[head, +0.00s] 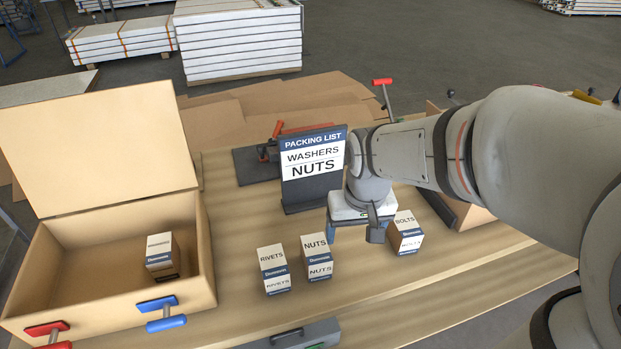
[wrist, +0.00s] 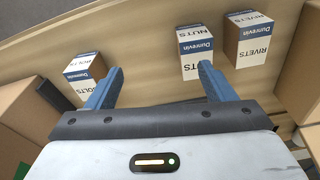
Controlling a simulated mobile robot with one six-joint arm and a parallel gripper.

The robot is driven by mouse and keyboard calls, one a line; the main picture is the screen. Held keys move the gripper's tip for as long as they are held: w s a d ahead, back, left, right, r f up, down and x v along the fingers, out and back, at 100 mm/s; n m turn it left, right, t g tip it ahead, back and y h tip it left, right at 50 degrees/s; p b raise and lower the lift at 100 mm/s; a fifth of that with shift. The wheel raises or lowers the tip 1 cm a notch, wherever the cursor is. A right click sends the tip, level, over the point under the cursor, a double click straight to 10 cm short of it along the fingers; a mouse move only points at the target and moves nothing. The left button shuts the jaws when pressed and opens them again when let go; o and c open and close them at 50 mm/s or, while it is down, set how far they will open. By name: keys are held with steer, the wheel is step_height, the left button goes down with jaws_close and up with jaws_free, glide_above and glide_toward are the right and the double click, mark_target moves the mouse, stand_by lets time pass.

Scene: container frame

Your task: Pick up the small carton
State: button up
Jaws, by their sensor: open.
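Small white and brown cartons with blue bands stand on the wooden table. The NUTS carton (head: 317,257) is in the middle, with the RIVETS carton (head: 273,269) to its left and the BOLTS carton (head: 406,233) to the right. Another carton (head: 159,252) stands inside the open box; its label is too small to read surely. My gripper (head: 356,235) is open and empty, between NUTS and BOLTS. In the wrist view, its blue fingers (wrist: 161,70) have NUTS (wrist: 196,52) by the right fingertip, RIVETS (wrist: 248,40) farther right and BOLTS (wrist: 85,76) by the left.
A packing list sign (head: 313,165) reading WASHERS and NUTS stands behind the cartons. The large open box (head: 200,262) at left has its lid up and red and blue handled clamps in front. A grey device (head: 291,336) lies at the front edge. Bare table lies before the cartons.

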steer(key=n+g, duration=0.1)
glide_above(316, 248)
steer(key=f, duration=0.6)
steer(key=shift+s+f, duration=0.2)
steer(key=shift+f, duration=0.2)
steer(key=shift+w+f+p, duration=0.2)
steer(key=shift+f+p, duration=0.4)
steer(key=shift+f, duration=3.35)
steer(key=shift+c, duration=0.5)
steer(key=c, duration=1)
steer(key=shift+c, duration=0.9)
steer(key=shift+r, duration=0.2)
